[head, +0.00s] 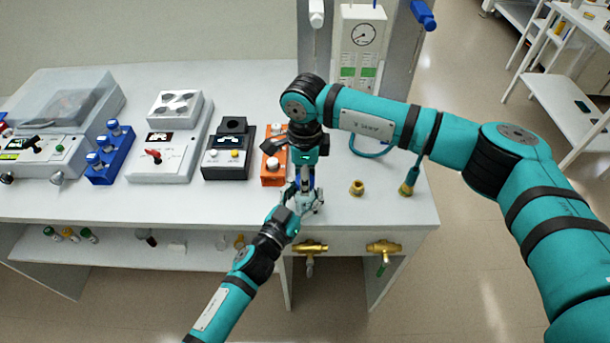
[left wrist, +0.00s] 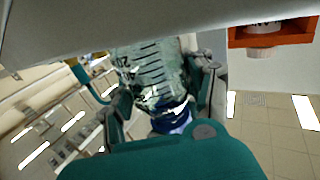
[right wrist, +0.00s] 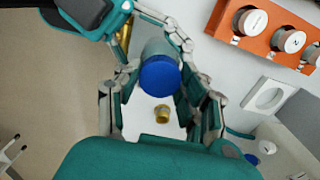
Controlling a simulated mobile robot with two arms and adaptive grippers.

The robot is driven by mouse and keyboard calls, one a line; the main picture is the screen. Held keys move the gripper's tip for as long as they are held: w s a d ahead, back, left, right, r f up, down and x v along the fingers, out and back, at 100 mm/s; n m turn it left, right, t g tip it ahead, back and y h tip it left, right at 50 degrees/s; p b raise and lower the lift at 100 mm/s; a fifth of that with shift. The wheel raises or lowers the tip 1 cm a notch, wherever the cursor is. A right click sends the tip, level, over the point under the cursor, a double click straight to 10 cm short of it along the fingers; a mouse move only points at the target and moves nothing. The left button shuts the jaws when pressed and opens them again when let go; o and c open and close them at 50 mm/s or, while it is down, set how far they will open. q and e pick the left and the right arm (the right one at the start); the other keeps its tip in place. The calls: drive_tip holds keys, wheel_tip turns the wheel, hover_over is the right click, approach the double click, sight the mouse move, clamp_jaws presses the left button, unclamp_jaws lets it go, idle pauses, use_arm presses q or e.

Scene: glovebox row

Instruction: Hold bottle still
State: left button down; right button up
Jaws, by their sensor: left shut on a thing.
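The clear bottle with dark graduation marks (left wrist: 150,72) stands between my left fingers, with a blue part (left wrist: 172,120) at one end. My left gripper (head: 302,198) is shut on it near the bench's front edge. In the right wrist view the bottle's round blue cap (right wrist: 159,76) faces the camera. My right gripper (right wrist: 157,92) is open around the cap, with gaps visible beside it. In the head view my right gripper (head: 307,172) points down from above the bottle and hides much of it.
An orange block with white-topped vials (head: 272,165) stands close to the left of the grippers. A brass fitting (head: 357,188) sits on the bench to the right. Brass valves (head: 383,247) stick out below the front edge. The bench top (head: 330,212) is bare nearby.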

drive_tip(key=c, duration=0.6)
drive_tip(key=o, duration=1.3)
wheel_tip(320, 180, up, 12)
drive_tip(key=shift+r, duration=0.1)
use_arm(q)
drive_tip(key=shift+c, duration=1.9)
unclamp_jaws()
